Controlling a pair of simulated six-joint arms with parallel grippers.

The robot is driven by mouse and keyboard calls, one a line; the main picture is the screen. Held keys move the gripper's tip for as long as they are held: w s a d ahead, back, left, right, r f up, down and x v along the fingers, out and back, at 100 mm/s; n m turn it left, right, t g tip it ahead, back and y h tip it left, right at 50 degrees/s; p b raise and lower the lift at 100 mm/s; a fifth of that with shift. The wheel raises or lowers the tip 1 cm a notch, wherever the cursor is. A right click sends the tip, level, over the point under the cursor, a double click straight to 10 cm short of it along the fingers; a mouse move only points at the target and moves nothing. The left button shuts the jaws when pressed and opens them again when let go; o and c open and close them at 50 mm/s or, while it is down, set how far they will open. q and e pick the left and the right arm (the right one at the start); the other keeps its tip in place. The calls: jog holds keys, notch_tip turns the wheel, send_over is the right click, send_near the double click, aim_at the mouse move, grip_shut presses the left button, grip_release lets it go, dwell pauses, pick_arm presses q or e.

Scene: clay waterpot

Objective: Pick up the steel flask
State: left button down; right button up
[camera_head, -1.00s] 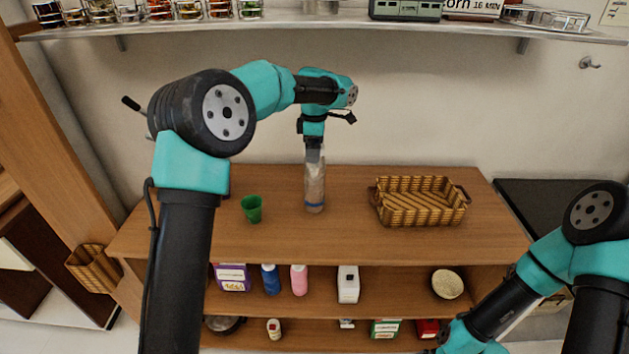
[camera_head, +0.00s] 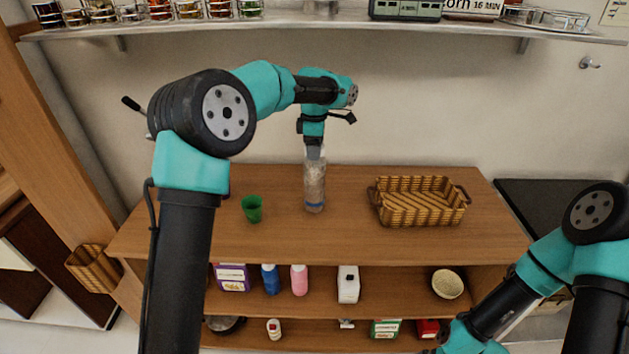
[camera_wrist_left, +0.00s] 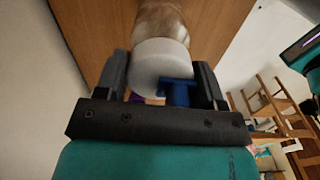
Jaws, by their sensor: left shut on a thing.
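The steel flask (camera_head: 314,186) stands upright on the wooden counter, a pale, shiny bottle with a blue band near its base. My left gripper (camera_head: 315,150) points down from above and is shut on its top end. In the left wrist view, the flask's body (camera_wrist_left: 160,22) shows with a pale grey end between the two fingers of the gripper (camera_wrist_left: 162,70). A small blue piece (camera_wrist_left: 180,92) also shows between the fingers; I cannot tell what it belongs to. My right arm is at the lower right, with its gripper out of view.
A green cup (camera_head: 252,209) stands left of the flask, and a wicker basket (camera_head: 418,201) sits to its right. Bottles and boxes fill the shelves below. A wall shelf (camera_head: 320,33) with jars runs above. The counter between flask and basket is clear.

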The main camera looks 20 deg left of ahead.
pick_arm(q)
jog(key=shift+r, duration=0.1)
jog(key=shift+r, duration=1.8)
jog(key=s+d+r, duration=0.1)
jog(key=s+d, duration=0.3)
jog(key=s, duration=1.1)
jog(key=shift+s+d, duration=0.2)
jog(key=shift+w+r, duration=0.1)
jog(key=shift+r, duration=0.05)
